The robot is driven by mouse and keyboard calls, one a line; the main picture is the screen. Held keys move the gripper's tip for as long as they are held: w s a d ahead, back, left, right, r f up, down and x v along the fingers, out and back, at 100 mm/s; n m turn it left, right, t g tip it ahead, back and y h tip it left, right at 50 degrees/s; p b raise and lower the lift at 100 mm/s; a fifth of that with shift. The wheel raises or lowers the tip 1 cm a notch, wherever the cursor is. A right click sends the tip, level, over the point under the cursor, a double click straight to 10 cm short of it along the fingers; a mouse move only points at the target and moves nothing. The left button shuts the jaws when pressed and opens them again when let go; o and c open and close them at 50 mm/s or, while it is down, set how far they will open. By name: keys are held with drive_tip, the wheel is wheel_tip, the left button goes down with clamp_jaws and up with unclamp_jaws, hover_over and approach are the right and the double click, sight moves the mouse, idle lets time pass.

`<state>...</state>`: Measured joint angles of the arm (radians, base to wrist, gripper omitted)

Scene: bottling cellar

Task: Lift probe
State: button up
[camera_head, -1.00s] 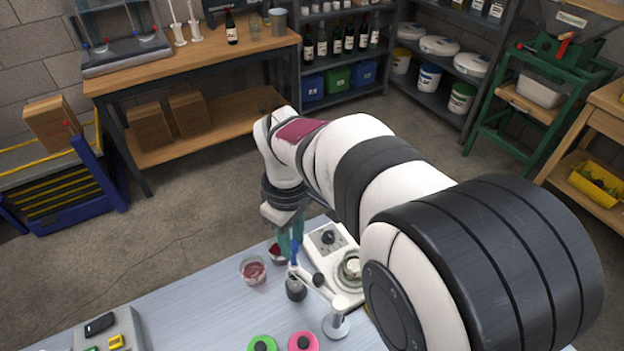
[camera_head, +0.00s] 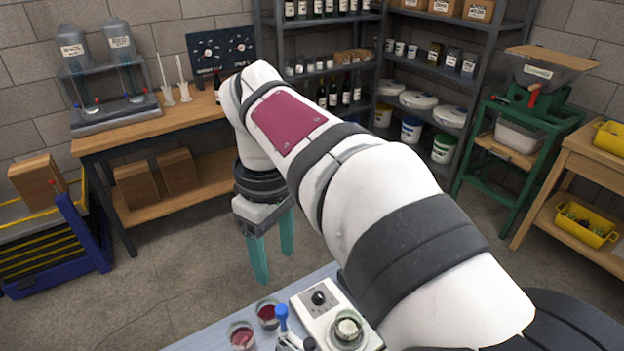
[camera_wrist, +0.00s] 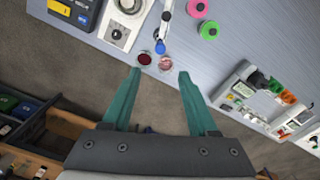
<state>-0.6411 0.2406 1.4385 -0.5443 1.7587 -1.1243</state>
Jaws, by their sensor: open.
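The probe, seen as a blue-topped piece (camera_head: 281,317) beside a white holder arm, is at the bottom of the head view, partly cut off by the frame edge. Its blue part also shows in the wrist view (camera_wrist: 160,47), at the end of the white arm near two cups. My gripper (camera_head: 275,268) is open and empty, pointing down and apart from the probe. In the wrist view its two teal fingers (camera_wrist: 159,72) are spread, with nothing between them.
Pink (camera_wrist: 196,8) and green (camera_wrist: 209,30) discs and a grey tray (camera_wrist: 232,84) lie on the bench. Floor is open beyond the edge.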

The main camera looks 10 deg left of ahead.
wheel_tip(320, 180, up, 3)
drive_tip(key=shift+f, duration=0.1)
drive_tip(key=shift+d, duration=0.1)
